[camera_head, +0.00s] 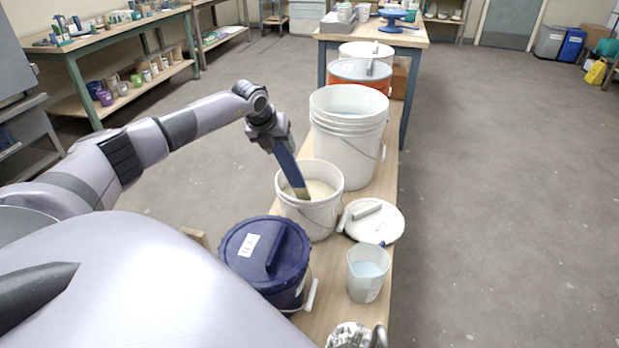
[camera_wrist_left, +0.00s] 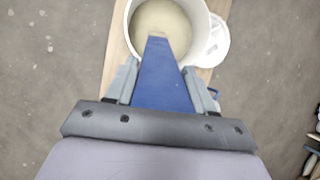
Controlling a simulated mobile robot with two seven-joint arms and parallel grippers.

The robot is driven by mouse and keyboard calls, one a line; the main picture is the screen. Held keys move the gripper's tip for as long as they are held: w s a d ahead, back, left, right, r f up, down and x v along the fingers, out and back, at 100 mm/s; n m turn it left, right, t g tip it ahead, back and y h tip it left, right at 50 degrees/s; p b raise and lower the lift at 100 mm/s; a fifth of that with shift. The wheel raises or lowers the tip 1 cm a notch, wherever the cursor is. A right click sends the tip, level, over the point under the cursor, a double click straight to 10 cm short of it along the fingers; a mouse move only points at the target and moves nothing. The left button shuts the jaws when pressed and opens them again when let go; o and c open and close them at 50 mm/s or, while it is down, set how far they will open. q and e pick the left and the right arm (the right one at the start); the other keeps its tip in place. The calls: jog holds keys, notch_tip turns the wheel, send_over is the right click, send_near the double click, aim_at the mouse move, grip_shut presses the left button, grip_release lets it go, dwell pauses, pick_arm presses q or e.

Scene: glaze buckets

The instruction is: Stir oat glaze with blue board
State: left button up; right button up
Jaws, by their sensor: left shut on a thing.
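My left gripper (camera_head: 268,136) is shut on the blue board (camera_head: 287,166), which slants down into a white bucket. The white bucket (camera_head: 318,219) stands open on the bench and holds pale cream oat glaze (camera_head: 318,187). The board's lower end is inside the bucket and looks glaze-coated near its tip. In the left wrist view the board (camera_wrist_left: 166,80) runs from between the fingers (camera_wrist_left: 163,85) to the cream glaze (camera_wrist_left: 160,18). I cannot tell how deep the tip goes. My right gripper is not in view.
A lidded dark blue bucket (camera_head: 264,254) and a cup of pale blue liquid (camera_head: 367,272) stand in front. A white lid (camera_head: 383,222) lies right of the glaze bucket. A taller white bucket (camera_head: 348,137) stands behind it. Open floor (camera_head: 490,200) lies to the right.

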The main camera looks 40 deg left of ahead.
pick_arm(q)
jog(key=shift+w+d+r, duration=0.1)
jog(key=shift+w+d, duration=0.4)
jog(key=shift+w, duration=0.15)
jog(key=p+v, duration=0.3)
jog(key=shift+w+a+r, duration=0.15)
jog(key=shift+p+v, duration=0.95)
jog(key=shift+v, duration=0.3)
jog(key=w+a+p+v, duration=0.1)
jog(key=p+v, duration=0.5)
jog(key=v, duration=0.6)
jog(key=shift+r, duration=0.7)
